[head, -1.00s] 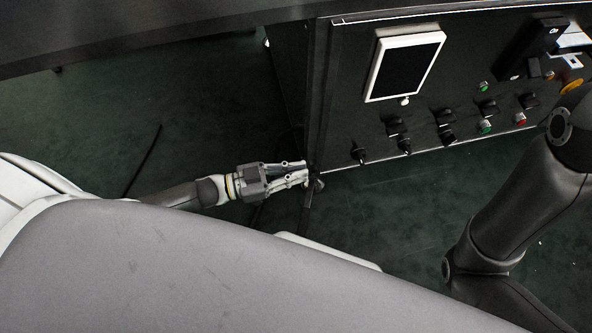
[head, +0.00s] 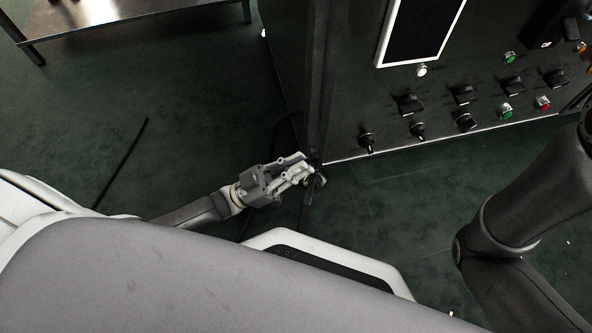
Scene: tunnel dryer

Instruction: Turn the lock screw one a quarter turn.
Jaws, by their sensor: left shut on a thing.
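My left gripper (head: 306,171) reaches in from the left to the lower left corner of the dark control cabinet (head: 345,140). Its jaws are shut on a small dark part at that corner, where the lock screw would be. The fingers cover most of this part, so its shape and turn angle cannot be made out. A small light-coloured end shows just beside the fingertips. My right arm comes in at the right edge, and its gripper is out of the picture.
The cabinet front carries a white-framed screen (head: 421,30), several black rotary switches (head: 411,104) and a green button (head: 509,57). A metal table (head: 110,14) stands at the upper left. A dark cable (head: 122,162) lies on the green floor, which is otherwise open at the left.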

